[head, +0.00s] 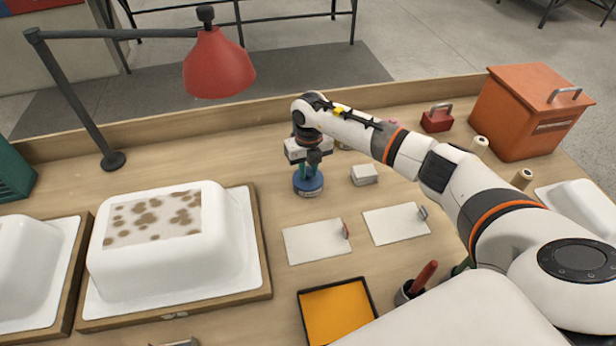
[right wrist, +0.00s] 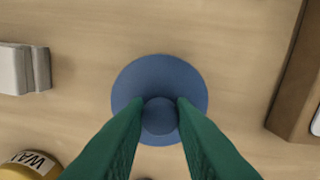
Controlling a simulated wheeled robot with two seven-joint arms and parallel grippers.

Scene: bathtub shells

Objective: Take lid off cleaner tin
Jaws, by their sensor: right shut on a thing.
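The blue lid (head: 309,183) of the cleaner tin is at the middle of the bench in the head view. A narrow strip of the tin's side shows under its front edge; the rest is hidden, and I cannot tell whether lid and tin are apart. In the right wrist view the lid (right wrist: 160,77) is a round blue disc with a central knob (right wrist: 159,115). My right gripper (head: 310,164) points down over it. Its green fingers (right wrist: 160,108) are shut on the knob from both sides. My left gripper is not in view.
A white block (head: 364,175) stands right of the tin. A stained white tub shell (head: 150,245) on a wooden-edged board is to the left. Two pale cards (head: 317,241) and a yellow tray (head: 337,314) lie in front. A wax jar (right wrist: 30,165) shows in the wrist view.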

